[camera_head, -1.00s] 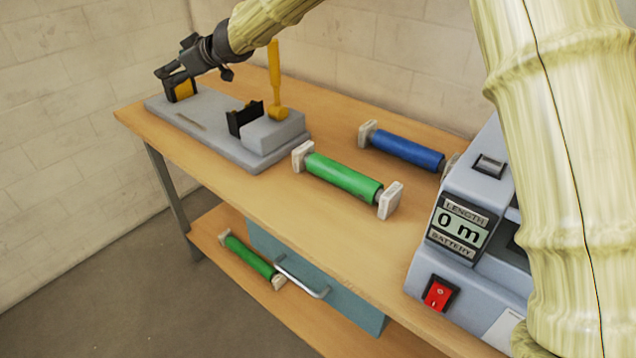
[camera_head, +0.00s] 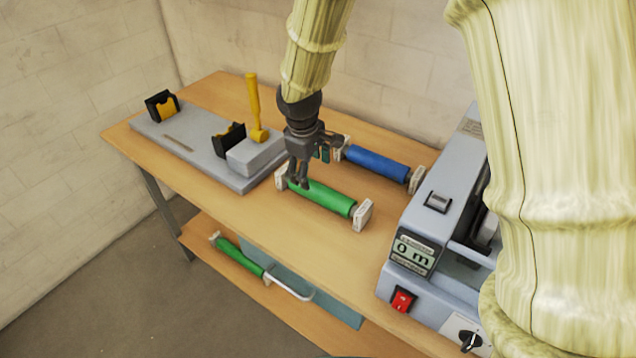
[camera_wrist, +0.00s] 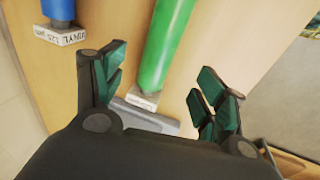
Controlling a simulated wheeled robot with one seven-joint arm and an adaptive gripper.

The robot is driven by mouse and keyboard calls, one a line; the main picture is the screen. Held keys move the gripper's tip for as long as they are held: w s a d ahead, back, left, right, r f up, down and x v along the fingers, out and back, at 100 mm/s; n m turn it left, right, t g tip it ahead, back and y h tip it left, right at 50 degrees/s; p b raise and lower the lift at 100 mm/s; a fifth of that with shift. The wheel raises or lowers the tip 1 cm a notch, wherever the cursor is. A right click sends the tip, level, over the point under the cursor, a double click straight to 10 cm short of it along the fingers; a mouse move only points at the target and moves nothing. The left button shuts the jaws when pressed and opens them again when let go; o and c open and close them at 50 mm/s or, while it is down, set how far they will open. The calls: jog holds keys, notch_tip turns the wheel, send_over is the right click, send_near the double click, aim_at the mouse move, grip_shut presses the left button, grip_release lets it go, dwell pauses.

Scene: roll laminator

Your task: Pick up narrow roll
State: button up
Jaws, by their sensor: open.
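A green roll (camera_head: 324,198) with white square end blocks lies on the table. A blue roll (camera_head: 376,163) with similar ends lies behind it. Another green roll (camera_head: 239,256) lies on the lower shelf. No readable mark tells me which roll is the narrow one. My gripper (camera_head: 298,182) points down at the left part of the table's green roll and hides some of it. In the wrist view my gripper (camera_wrist: 163,88) is open and empty, with the green roll (camera_wrist: 166,40) between the lines of its fingers. Contact cannot be told. The blue roll's labelled end (camera_wrist: 60,35) is at upper left.
A grey fixture (camera_head: 200,153) with black-and-yellow holders and an upright yellow lever (camera_head: 254,100) stands left of my gripper. The grey laminator (camera_head: 425,225), reading 0 m, stands at right. The wooden table (camera_head: 255,215) is bare in front of the green roll.

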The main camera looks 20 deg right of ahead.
aim_at(322, 190)
jog(key=shift+s+d+g, duration=0.4)
jog(key=shift+s+d, duration=0.55)
jog(key=shift+s, duration=0.25)
jog(key=shift+d+f, duration=0.1)
jog(key=shift+f, duration=0.2)
jog(key=shift+w+d+f+p, duration=0.1)
jog(key=shift+f+p, duration=0.15)
jog(key=shift+f, duration=0.55)
jog(key=shift+w+d+f+p, duration=0.15)
jog(key=shift+f+p, duration=0.1)
jog(key=shift+f, duration=0.5)
jog(key=shift+w+d+f+p, duration=0.1)
jog(key=shift+f+p, duration=0.15)
jog(key=shift+f, duration=0.55)
jog(key=shift+w+f+p, duration=0.2)
jog(key=shift+f+p, duration=0.25)
jog(key=shift+f, duration=0.2)
jog(key=shift+w+f+p, duration=0.15)
jog(key=shift+f+p, duration=0.3)
jog(key=shift+f, duration=0.15)
jog(key=shift+w+d+f+p, duration=0.1)
jog(key=shift+d+f+p, duration=0.1)
jog(key=shift+f, duration=0.45)
jog(key=shift+w+d+f+p, duration=0.1)
jog(key=shift+f+p, duration=0.05)
jog(key=shift+f, duration=0.5)
jog(key=shift+c, duration=0.5)
jog(key=shift+a, duration=0.1)
jog(key=c, duration=1.4)
